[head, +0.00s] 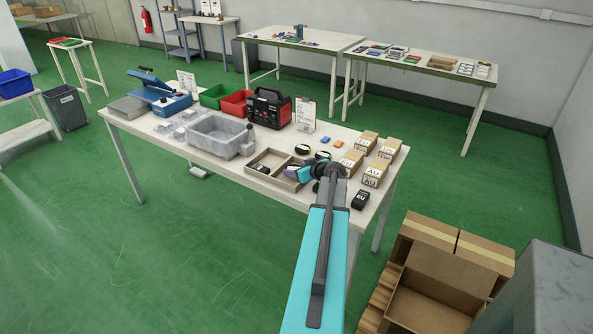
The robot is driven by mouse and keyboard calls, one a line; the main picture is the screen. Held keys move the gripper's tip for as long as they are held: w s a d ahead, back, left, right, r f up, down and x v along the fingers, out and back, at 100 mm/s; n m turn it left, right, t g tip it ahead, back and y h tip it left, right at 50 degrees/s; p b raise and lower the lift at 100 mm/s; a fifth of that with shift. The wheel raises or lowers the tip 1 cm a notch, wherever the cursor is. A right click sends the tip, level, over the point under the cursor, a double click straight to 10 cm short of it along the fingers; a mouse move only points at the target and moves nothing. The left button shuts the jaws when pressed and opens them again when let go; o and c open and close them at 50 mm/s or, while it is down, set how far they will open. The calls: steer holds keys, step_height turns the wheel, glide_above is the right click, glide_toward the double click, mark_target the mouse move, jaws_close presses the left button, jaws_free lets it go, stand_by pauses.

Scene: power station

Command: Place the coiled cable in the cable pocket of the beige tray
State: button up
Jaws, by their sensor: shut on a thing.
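The beige tray (263,179) lies near the front edge of the white table, with dividers and a small black item (262,169) in it. My gripper (293,172) is at the tray's right end, beyond my dark wrist joint. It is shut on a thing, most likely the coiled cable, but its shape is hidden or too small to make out. I cannot tell whether it touches the tray or which compartment lies below it. Two black coils (302,150) (323,154) lie on the table behind my gripper.
A grey bin (220,138) stands left of the tray. A black-and-red machine (268,108) and an upright sheet (305,114) are behind. Several labelled boxes (351,162) and a black adapter (361,200) stand to the right. Cardboard boxes (435,290) are at lower right.

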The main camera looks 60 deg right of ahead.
steer(key=shift+f, duration=0.6)
steer(key=shift+f, duration=0.1)
steer(key=o, duration=0.8)
steer(key=shift+r, duration=0.2)
steer(key=shift+s+a+r, duration=0.2)
steer(key=shift+s+a, duration=0.1)
steer(key=shift+s, duration=0.25)
steer(key=b+v, duration=0.3)
steer(key=v, duration=0.6)
steer(key=shift+s, duration=0.2)
steer(key=shift+s+a+r, duration=0.25)
steer(key=shift+s+r, duration=0.15)
steer(key=shift+s, duration=0.1)
